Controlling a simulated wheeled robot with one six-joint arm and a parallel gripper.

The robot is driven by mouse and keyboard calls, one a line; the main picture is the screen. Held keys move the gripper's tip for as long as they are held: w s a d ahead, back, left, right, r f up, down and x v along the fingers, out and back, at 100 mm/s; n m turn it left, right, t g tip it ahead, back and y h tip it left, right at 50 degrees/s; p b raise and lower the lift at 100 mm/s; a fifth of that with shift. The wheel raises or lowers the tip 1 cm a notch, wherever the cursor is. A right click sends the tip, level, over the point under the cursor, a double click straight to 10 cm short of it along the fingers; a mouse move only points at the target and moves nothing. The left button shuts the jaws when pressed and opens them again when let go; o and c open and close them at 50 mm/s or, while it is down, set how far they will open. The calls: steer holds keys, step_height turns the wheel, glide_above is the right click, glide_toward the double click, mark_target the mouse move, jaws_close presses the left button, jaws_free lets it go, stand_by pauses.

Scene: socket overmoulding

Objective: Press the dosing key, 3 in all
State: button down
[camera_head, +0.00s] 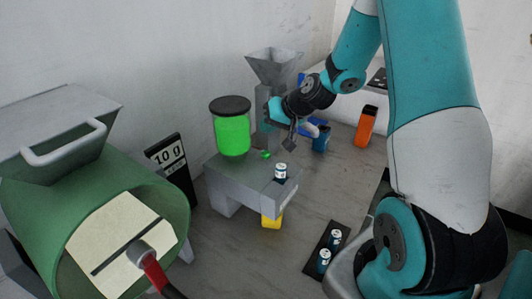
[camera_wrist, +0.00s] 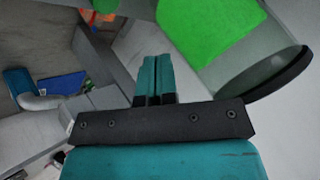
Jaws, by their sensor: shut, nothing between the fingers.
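A small green key (camera_head: 265,154) sits on top of the grey bench unit (camera_head: 235,178), just in front of the green-filled jar. The jar (camera_head: 231,130) also shows in the wrist view (camera_wrist: 215,30).
A metal hopper (camera_head: 273,66) rises behind my gripper. A large green drum machine (camera_head: 165,205) fills the left.

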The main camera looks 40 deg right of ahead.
stand_by(0.3)
step_height(320, 180, up, 4)
steer(key=p, duration=0.7)
glide_above(267, 152)
steer(key=shift+d+f+b, duration=0.1)
steer(key=shift+b, duration=0.25)
step_height(267, 152, down, 9)
steer(key=b, duration=0.6)
steer(key=shift+b, duration=0.3)
stand_by(1.2)
steer(key=shift+f+b, duration=0.3)
steer(key=shift+b, duration=0.05)
